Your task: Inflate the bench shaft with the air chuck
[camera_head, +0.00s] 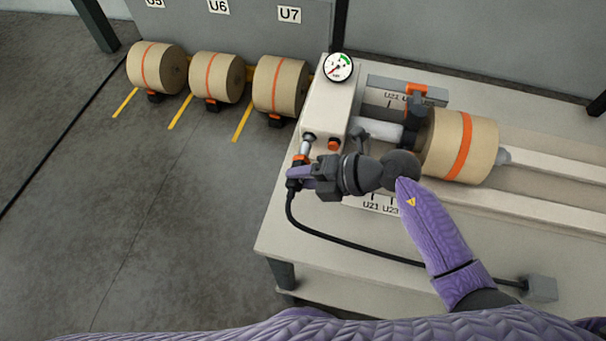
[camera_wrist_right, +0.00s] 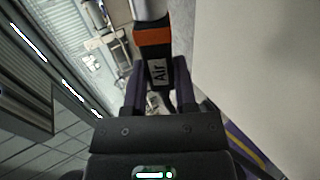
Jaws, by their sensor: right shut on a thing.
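The air chuck (camera_head: 301,160) has a metal nozzle, an orange collar and a black body marked "Air", also seen in the right wrist view (camera_wrist_right: 155,62). My right gripper (camera_head: 299,174) is shut on its black body, with the nozzle pointing away from my palm. The nozzle's end is close to the front of the pale gauge box; I cannot tell whether it touches. The grey bench shaft (camera_head: 378,131) carries a kraft roll (camera_head: 440,140) with an orange band. My wrist hides part of the area before the shaft's left end. My left gripper is out of view.
A gauge (camera_head: 338,67) with red and green zones tops the pale box (camera_head: 327,110); an orange button (camera_head: 334,144) is on its front. A black hose (camera_head: 360,250) runs across the bench to a grey block (camera_head: 541,288).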

